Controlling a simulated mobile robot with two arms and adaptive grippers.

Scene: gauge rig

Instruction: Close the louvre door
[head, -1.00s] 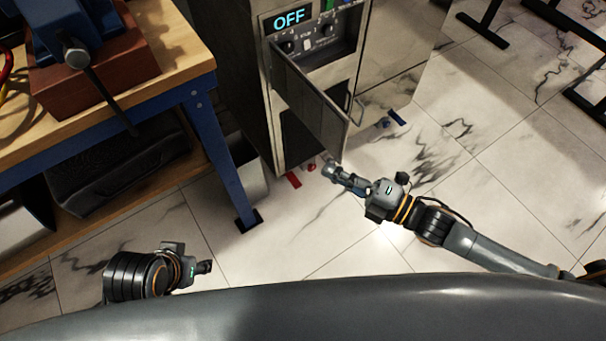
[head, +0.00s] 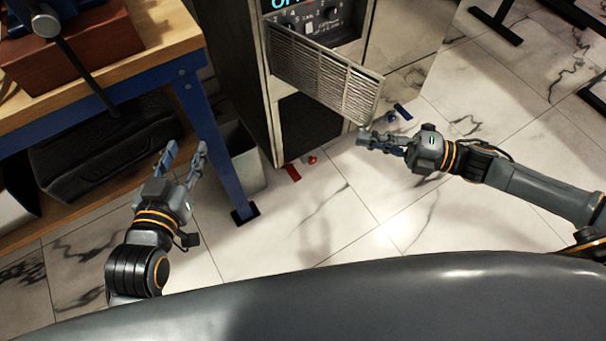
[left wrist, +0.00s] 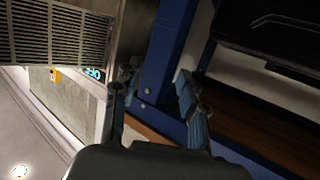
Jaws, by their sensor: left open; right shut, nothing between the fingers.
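The louvre door (head: 322,74) is a slatted metal panel, standing open from the front of the grey cabinet (head: 232,50). It is hinged on the left, and its free edge swings out to the right. My right gripper (head: 366,138) is shut and empty, at the lower free corner of the door; I cannot tell whether it touches. My left gripper (head: 183,150) is open and empty, left of the cabinet by the workbench leg. In the left wrist view the slatted door (left wrist: 58,32) shows at upper left, with the open left fingers (left wrist: 155,95) apart from it.
The wooden workbench (head: 165,35) with its blue leg (head: 215,150) stands at left, close to my left gripper. A control panel (head: 318,22) sits above the door. Red pieces (head: 292,173) and blue pieces (head: 402,112) lie on the floor.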

